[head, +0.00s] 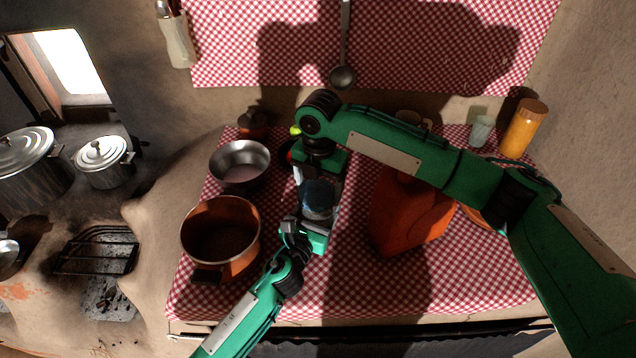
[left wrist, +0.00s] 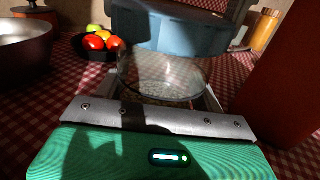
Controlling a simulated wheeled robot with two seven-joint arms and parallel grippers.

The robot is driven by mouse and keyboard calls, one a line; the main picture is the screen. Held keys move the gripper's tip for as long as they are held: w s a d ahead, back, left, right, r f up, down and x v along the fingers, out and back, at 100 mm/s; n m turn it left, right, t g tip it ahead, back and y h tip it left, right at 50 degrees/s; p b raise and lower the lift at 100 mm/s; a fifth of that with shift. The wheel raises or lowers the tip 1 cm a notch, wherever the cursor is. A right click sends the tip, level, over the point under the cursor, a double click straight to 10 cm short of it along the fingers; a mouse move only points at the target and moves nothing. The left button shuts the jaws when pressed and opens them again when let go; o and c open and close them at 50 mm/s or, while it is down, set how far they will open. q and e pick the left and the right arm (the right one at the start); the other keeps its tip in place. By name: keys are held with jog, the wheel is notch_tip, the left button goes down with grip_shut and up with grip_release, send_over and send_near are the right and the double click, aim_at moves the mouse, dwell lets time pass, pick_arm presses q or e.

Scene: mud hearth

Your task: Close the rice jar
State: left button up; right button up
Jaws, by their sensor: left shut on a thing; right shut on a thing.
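The glass rice jar (left wrist: 140,72) stands upright in the left wrist view with pale rice in its lower part. My left gripper (head: 312,222) is shut on the jar from the front. The blue lid (left wrist: 172,34) is over the jar's mouth, reaching further right than the rim in this view. Whether it touches the rim is unclear. In the head view the lid (head: 319,190) shows between the fingers of my right gripper (head: 320,183), which comes from above and is shut on it. My right gripper hides much of the jar from above.
A copper pot (head: 221,240) and a steel bowl (head: 240,163) stand left of the jar. A large orange-red container (head: 408,215) stands right. A dark bowl of fruit (left wrist: 96,44) is behind. An orange jar (head: 524,128) and a glass (head: 481,131) stand at the back right. The checked cloth's front is clear.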

jog(key=shift+r, duration=0.1)
jog(key=o, duration=0.9)
jog(key=shift+o, duration=0.2)
jog(key=shift+r, duration=2.2)
jog(key=n, duration=0.1)
jog(key=r+n, duration=0.1)
jog(key=n, duration=0.1)
jog(key=r+n, duration=0.1)
jog(key=n, duration=0.1)
jog(key=shift+s+a, duration=0.2)
jog(key=n, duration=0.3)
jog(key=r+n, duration=0.1)
jog(key=shift+s+r+n, duration=0.1)
jog(key=shift+s+n, duration=0.2)
jog(key=shift+n, duration=0.1)
